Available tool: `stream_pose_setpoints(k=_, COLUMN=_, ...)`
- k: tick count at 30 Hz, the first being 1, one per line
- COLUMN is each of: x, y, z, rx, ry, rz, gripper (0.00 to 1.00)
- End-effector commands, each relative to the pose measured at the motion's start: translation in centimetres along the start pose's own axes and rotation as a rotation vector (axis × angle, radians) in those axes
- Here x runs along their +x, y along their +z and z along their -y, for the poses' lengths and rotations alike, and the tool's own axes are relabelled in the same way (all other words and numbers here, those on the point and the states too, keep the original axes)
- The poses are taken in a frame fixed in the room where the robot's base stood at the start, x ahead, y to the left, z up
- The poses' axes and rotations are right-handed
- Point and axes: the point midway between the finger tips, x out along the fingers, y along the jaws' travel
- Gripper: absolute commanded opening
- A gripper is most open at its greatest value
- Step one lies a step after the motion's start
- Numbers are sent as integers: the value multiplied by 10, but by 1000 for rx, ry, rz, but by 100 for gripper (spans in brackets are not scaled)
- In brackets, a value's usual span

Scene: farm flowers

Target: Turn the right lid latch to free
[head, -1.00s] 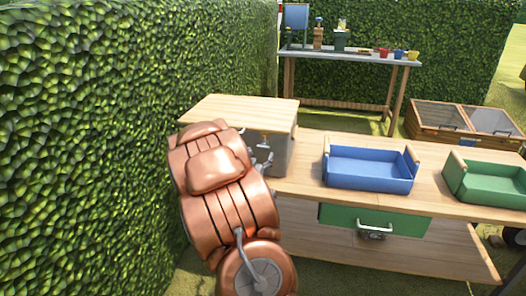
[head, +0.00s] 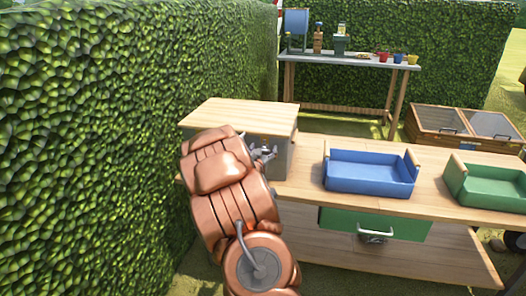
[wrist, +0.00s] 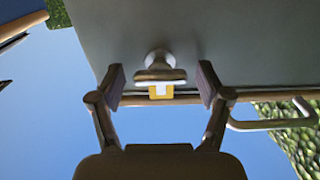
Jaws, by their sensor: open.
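The grey box with a wooden lid (head: 240,116) stands on the left end of the workbench. In the wrist view, a metal latch knob (wrist: 158,73) with a crossbar sticks out from the box's grey wall (wrist: 235,45). A small yellow-and-white mark (wrist: 160,91) shows beside the crossbar. My gripper (wrist: 161,84) is open, with one finger on each side of the knob and visible gaps to both. In the head view my gripper (head: 263,153) is at the box's front, and my arm hides much of that side.
A metal bar handle (wrist: 272,122) is right of my fingers in the wrist view. A blue tray (head: 370,180) and a green tray (head: 490,188) stand on the bench (head: 310,205). A tall hedge (head: 90,130) closes off the left side.

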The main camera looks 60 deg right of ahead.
Motion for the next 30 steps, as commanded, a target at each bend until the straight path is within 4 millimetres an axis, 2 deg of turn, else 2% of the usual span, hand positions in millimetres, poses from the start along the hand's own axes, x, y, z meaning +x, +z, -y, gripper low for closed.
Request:
stream_pose_setpoints(k=3, x=0, y=0, z=0, rx=0, ry=0, rz=1, gripper=76)
stream_pose_setpoints(k=20, x=0, y=1, z=0, rx=0, ry=1, rz=2, gripper=18)
stream_pose_setpoints(k=30, x=0, y=0, z=0, rx=-47, ry=1, rz=2, gripper=17)
